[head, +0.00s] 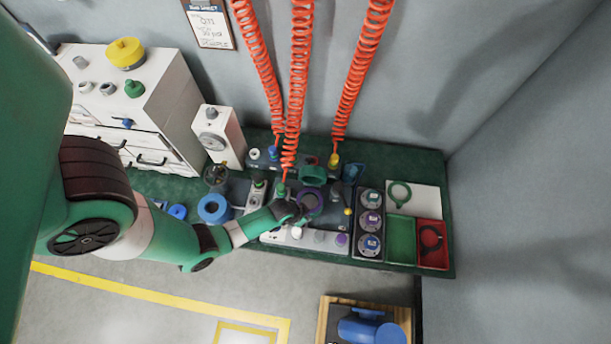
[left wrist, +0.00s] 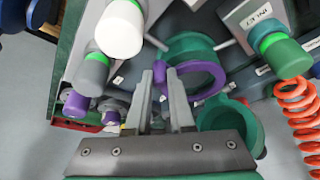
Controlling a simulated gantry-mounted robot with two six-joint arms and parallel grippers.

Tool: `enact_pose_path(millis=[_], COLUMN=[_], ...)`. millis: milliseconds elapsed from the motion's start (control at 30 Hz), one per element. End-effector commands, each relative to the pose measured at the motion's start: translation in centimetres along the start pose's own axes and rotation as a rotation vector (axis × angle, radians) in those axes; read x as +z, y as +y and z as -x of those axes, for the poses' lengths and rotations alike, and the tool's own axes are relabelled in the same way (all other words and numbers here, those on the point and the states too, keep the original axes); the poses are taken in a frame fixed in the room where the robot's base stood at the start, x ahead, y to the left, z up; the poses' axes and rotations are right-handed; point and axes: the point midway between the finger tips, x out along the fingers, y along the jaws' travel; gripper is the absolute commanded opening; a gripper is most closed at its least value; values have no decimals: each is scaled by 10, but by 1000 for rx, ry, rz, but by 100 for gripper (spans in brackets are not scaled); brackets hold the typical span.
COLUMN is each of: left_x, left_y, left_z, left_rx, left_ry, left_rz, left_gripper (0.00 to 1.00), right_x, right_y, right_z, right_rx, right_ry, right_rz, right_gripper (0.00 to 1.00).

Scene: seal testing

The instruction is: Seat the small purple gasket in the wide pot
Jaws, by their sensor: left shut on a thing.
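My left gripper (head: 299,208) is shut on a purple gasket ring (head: 322,201). In the left wrist view, the fingertips (left wrist: 166,75) close on the near left side of the purple gasket (left wrist: 222,75). A green round pot (left wrist: 185,44) lies just behind the ring in that view. I cannot tell whether ring and pot touch. A second green open pot (left wrist: 250,125) is to the right; in the head view it stands behind the ring (head: 312,174). I cannot tell which pot is the wide one. My right gripper is not in view.
Orange coiled hoses (head: 299,90) hang down close to my left gripper. Three round gauges (head: 369,221) stand to the right. Further right are a green gasket (head: 400,184), a green tray (head: 399,219) and a red tray (head: 438,262) holding a black ring. A blue ring-shaped part (head: 213,198) is left.

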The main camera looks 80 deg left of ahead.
Motion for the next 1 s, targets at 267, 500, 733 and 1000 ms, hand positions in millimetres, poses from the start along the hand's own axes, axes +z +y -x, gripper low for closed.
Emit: enact_pose_path(millis=[267,500,733,1000], left_x=[2,4,6,8], left_y=[0,0,0,0], left_z=[-6,-10,-15,-20], left_rx=[0,0,0,0], left_ry=[0,0,0,0], left_rz=[0,0,0,0], left_gripper=[0,0,0,0], right_x=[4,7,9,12], right_y=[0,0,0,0], right_z=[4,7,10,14], right_rx=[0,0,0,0], right_ry=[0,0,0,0], right_rz=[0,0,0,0], right_gripper=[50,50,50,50])
